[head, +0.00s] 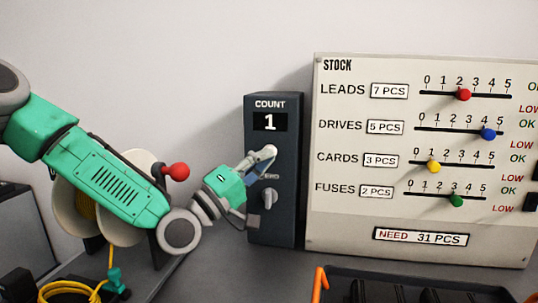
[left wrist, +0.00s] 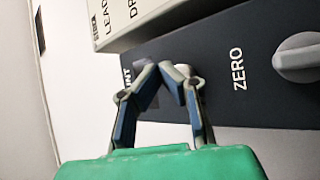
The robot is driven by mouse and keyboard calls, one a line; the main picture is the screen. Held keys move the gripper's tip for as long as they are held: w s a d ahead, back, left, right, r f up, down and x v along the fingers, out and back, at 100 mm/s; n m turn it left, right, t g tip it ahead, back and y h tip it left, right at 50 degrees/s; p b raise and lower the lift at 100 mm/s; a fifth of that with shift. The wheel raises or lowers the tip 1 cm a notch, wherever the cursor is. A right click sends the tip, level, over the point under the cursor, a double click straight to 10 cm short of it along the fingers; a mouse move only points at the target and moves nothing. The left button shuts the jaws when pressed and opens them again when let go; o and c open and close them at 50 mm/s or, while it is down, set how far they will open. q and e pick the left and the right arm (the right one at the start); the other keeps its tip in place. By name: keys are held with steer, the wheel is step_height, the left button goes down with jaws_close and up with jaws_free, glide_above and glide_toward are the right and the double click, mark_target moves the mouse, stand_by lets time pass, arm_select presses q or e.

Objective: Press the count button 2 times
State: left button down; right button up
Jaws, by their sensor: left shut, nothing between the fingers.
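The dark count box (head: 286,215) stands against the wall, and its display (head: 270,122) reads 1. A pale round button (head: 271,150) sits below the display, partly covered by my left gripper (head: 262,158). The gripper's fingers are shut and empty, with their tips at the button; I cannot tell whether they touch or press it. In the left wrist view the closed fingertips (left wrist: 173,74) cover most of the button, and the box face (left wrist: 225,55) lies behind them. My right gripper is not in view.
A grey ZERO knob (head: 270,198) is below the button; it also shows in the left wrist view (left wrist: 298,58). A white STOCK board (head: 340,228) with coloured sliders stands right of the box. A dark crate (head: 400,272) is in front. A red ball-topped lever (head: 176,171) shows beside my left arm.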

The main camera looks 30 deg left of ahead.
arm_select(q)
steer(key=shift+s+d, duration=0.2)
steer(key=shift+s, duration=0.6)
steer(key=shift+s+d, duration=0.2)
steer(key=shift+s, duration=0.65)
steer(key=shift+s+d, duration=0.2)
steer(key=shift+s, duration=0.6)
steer(key=shift+s+d+n+g+y+p, duration=0.15)
steer(key=shift+s+n+g+y+p, duration=0.35)
steer(key=shift+n+g+p, duration=1.65)
steer(key=shift+s+d+n+g+y+p, duration=0.25)
steer(key=shift+s+n+p, duration=0.55)
steer(key=shift+p, duration=2.85)
steer(key=shift+s+d+n+g+y+p, duration=0.1)
steer(key=shift+s+n+g+y+p, duration=0.3)
steer(key=shift+n+g+p, duration=1.8)
steer(key=shift+a+m+t+p, duration=0.1)
steer(key=shift+m+t+p, duration=0.55)
steer(key=shift+t, duration=0.25)
